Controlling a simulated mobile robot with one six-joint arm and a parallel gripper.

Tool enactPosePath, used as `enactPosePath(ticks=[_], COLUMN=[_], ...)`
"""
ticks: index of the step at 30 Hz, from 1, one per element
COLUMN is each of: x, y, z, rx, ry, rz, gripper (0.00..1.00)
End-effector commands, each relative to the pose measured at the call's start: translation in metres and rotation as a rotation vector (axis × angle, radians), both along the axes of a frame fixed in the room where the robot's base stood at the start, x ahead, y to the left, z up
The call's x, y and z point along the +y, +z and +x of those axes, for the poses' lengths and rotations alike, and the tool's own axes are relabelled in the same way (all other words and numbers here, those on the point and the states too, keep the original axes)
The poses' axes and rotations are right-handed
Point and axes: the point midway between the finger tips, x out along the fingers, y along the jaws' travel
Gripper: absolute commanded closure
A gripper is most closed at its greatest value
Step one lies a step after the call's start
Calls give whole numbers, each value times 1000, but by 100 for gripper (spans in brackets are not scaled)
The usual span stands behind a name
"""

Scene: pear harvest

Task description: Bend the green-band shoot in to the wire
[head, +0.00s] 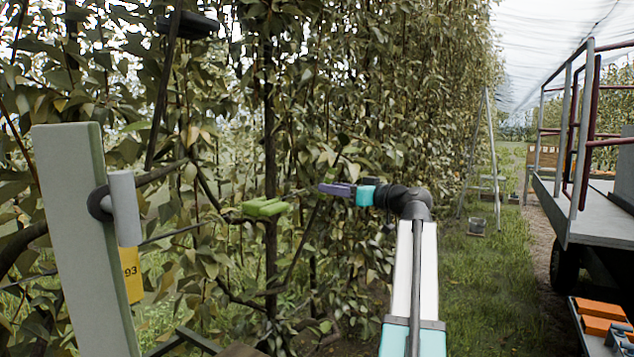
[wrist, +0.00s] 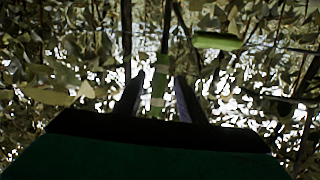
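My gripper (head: 326,188), with purple fingers, reaches left into the pear foliage in the head view. In the wrist view its two dark fingers (wrist: 160,84) stand apart. A pale green band (wrist: 161,72) on a thin upright shoot (wrist: 166,28) shows between them, with a gap on either side. Whether the shoot is within the fingers' reach or beyond them, I cannot tell. In the head view a slanting dark shoot (head: 308,225) passes close to the fingertips; no band shows there. A thin wire (head: 172,235) runs up to the right through the leaves.
A green clip-like piece (head: 265,207) sits by the dark trunk (head: 270,155), left of my gripper. A pale post (head: 85,235) stands at the left. A ladder (head: 492,150) and a railed platform (head: 595,205) stand at the right.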

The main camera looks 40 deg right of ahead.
Motion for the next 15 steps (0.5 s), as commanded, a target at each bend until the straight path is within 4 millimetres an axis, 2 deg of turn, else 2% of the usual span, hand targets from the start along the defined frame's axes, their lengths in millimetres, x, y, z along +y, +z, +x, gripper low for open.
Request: enactPosePath(ticks=[9,15], x=[3,4], y=[3,2], z=[47,66], rx=[1,0], ry=[2,2], rz=[0,0], gripper=[64,64])
